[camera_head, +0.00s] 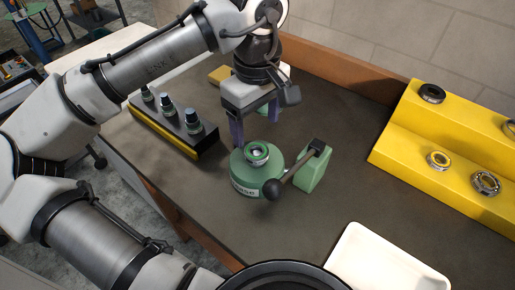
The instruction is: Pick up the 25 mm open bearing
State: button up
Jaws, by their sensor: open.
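Several bearings sit on a yellow stepped rack (405,125) at the right. One on the lower step (486,183) shows balls between its rings, like an open bearing. Beside it is a bearing with a yellowish ring (439,160). A dark bearing (432,93) lies on the upper step, and another bearing (510,129) is cut by the right edge. I cannot read sizes, so I cannot tell which is 25 mm. My gripper (255,123) points down, open, with nothing seen between its fingers, just behind a green round fixture and well left of the rack.
The green fixture (245,178) carries a green-rimmed ring (257,153) and stands beside a lever with a black ball knob (274,189). A black-and-yellow block (175,135) holds several pieces at left. A white tray (385,262) lies in front.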

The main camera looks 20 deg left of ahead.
aim_at(256, 153)
jog(key=shift+f+p, duration=0.55)
jog(key=shift+f, duration=2.8)
jog(key=c, duration=1.2)
